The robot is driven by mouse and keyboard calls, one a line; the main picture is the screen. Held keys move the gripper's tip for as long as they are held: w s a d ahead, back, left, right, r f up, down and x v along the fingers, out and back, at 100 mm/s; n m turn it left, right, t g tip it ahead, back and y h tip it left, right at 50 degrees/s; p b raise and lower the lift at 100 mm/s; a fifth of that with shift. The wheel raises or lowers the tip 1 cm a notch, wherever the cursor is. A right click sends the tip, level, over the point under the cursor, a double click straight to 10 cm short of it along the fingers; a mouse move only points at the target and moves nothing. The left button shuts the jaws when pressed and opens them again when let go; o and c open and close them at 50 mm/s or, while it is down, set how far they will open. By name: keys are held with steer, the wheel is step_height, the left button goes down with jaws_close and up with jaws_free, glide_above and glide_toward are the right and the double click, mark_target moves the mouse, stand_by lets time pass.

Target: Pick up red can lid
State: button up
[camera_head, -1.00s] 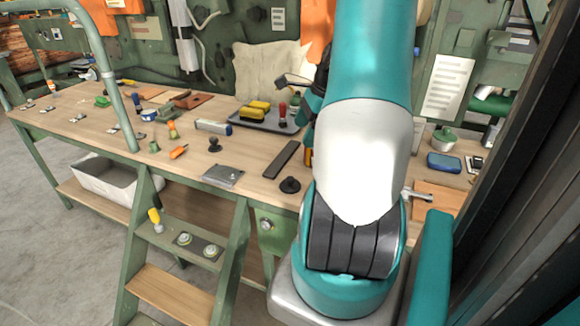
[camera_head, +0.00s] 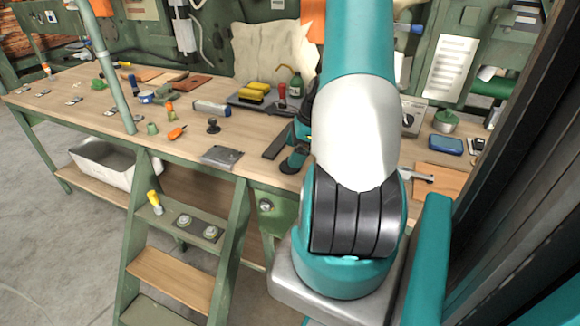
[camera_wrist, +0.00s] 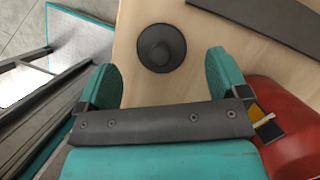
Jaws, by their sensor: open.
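A large red rounded object (camera_wrist: 300,112) shows at the lower right of the wrist view, beside my right finger. It carries a small yellow-orange and white detail, and my gripper body covers part of it. I cannot tell which part of it is a lid. My gripper (camera_wrist: 163,68) is open, with its two teal fingers apart and nothing between them. A dark round knob-like piece (camera_wrist: 158,48) lies on the wooden bench beyond the fingertips. In the head view my gripper (camera_head: 298,146) is low over the bench's front edge, partly hidden by my arm, which also hides the red object.
The wooden bench (camera_head: 235,140) holds a dark flat bar (camera_wrist: 265,18), a grey metal plate (camera_head: 221,155), and a dark tray (camera_head: 243,101) with yellow items. A blue box (camera_head: 445,145) sits to the right. A green step ladder (camera_head: 229,235) stands in front.

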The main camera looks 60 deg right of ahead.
mark_target(284, 168)
steer(key=x, duration=0.3)
steer(key=shift+f, duration=0.3)
steer(key=shift+c, duration=0.2)
steer(key=c, duration=0.9)
